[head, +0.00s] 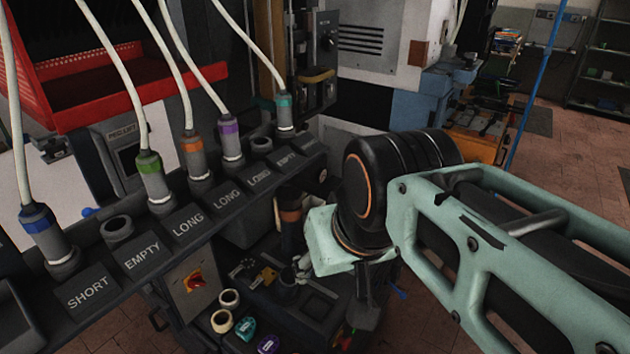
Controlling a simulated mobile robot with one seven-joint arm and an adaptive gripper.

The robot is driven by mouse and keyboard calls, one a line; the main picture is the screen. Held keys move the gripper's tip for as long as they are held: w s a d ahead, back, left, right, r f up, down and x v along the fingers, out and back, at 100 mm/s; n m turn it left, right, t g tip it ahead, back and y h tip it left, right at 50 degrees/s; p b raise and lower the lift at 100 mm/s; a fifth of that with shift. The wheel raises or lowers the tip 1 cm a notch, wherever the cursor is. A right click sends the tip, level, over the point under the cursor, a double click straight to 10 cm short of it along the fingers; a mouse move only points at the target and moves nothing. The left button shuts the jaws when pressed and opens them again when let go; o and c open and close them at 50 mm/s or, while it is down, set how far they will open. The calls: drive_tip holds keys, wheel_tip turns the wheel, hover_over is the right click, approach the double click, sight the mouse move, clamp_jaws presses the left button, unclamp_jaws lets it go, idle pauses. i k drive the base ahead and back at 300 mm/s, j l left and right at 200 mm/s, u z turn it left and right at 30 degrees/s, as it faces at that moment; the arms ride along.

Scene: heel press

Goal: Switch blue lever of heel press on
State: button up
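My arm reaches in from the right, and my gripper (366,306) points down below the black wrist joint, over the right end of the lower machine shelf. Only a dark part of the gripper shows, and I cannot make out its two fingers or whether they are open. A small blue piece (398,292) shows just right of the gripper; it is too small to tell if it is the lever. A small blue knob (88,212) shows behind the panel at the left, apart from my gripper. I cannot tell which blue part belongs to the heel press.
A dark panel (142,258) with labels and cabled connectors crosses the left. Below it are a red rotary switch (194,281) and several tape rolls (229,298). A red tray (100,84) stands at the upper left. Tiled floor (570,150) is open at the right.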

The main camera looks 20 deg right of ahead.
sight(403, 295)
drive_tip(key=l+z, duration=0.1)
drive_tip(key=z, duration=1)
drive_tip(key=l+u, duration=0.4)
drive_tip(key=l, duration=0.45)
drive_tip(key=i+l, duration=0.2)
drive_tip(key=l, duration=0.15)
drive_tip(key=i+l+u, duration=0.2)
drive_tip(key=i+l, duration=0.15)
drive_tip(key=l, duration=0.35)
drive_tip(key=i+l+u, duration=0.25)
drive_tip(key=l+u, duration=0.3)
drive_tip(key=i+j, duration=0.05)
